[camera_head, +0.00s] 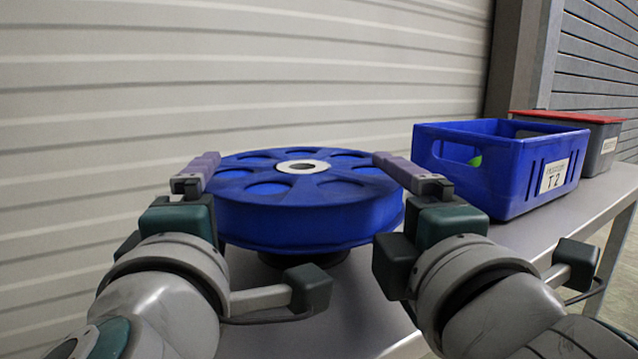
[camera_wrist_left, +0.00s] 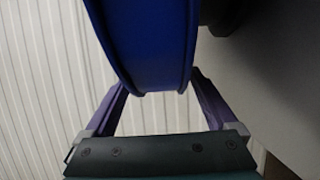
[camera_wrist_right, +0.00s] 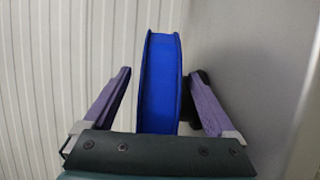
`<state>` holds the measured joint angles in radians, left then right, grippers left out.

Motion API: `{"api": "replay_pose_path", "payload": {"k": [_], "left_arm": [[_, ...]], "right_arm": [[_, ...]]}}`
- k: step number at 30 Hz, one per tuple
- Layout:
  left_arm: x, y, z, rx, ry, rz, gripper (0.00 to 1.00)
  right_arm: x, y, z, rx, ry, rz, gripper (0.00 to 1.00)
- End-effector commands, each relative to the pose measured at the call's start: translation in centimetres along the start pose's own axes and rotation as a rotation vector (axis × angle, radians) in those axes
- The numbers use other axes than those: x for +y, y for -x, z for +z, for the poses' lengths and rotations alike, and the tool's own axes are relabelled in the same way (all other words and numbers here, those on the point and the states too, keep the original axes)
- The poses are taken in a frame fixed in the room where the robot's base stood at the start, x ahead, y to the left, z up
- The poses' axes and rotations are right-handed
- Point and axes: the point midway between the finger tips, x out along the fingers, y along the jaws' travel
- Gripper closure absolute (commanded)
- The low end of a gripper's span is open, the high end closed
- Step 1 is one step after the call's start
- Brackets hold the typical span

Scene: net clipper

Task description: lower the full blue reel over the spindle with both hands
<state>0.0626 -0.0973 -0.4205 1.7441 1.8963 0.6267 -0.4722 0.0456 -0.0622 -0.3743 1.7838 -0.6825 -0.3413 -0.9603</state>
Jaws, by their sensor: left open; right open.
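The full blue reel (camera_head: 310,214) lies about level, with a pale ring around its central hole (camera_head: 303,167). A dark round base (camera_head: 300,258) shows just under it; the spindle is hidden, and I cannot tell whether the reel rests on the base. My left gripper (camera_head: 200,172) is open at the reel's left side. In the left wrist view, the rim (camera_wrist_left: 150,45) lies between its fingers, contact unclear. My right gripper (camera_head: 410,170) is open at the right side. In the right wrist view, the rim (camera_wrist_right: 160,85) stands between its fingers with gaps on both sides.
A blue crate (camera_head: 480,185) labelled T 2 stands right of the reel on the grey table (camera_head: 530,235), with something green inside. A grey box with a red lid (camera_head: 560,117) is behind it. A ribbed pale shutter (camera_head: 250,70) rises close behind the reel.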

Motion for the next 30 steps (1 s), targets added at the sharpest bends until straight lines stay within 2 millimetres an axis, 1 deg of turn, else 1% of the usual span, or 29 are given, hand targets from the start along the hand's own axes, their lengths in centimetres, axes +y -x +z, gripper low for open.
{"api": "replay_pose_path", "payload": {"k": [1,3,7,12,19,20,30], "left_arm": [[0.1,-0.9,0.0,0.001,0.001,0.001,0.09],[0.1,-1.8,0.0,0.002,0.001,0.0,0.09],[0.0,-3.1,0.0,0.001,0.0,0.0,0.09],[0.0,-3.8,-0.1,0.001,0.002,-0.001,0.09],[0.0,-3.8,-0.1,0.001,0.001,-0.001,0.09],[0.0,-3.8,-0.1,0.001,0.001,-0.001,0.11],[0.0,-3.7,-0.1,0.001,0.001,-0.001,0.49]], "right_arm": [[0.1,-0.9,0.0,0.001,-0.001,0.002,0.09],[0.1,-1.8,0.0,0.0,-0.002,0.001,0.09],[0.0,-3.1,0.0,0.0,-0.001,0.001,0.09],[0.0,-3.7,0.0,0.0,-0.001,0.0,0.09],[0.0,-3.7,0.0,0.0,-0.001,0.0,0.09],[0.0,-3.7,0.0,0.0,-0.001,0.0,0.11],[0.0,-3.7,0.0,0.0,-0.001,0.0,0.49]]}}
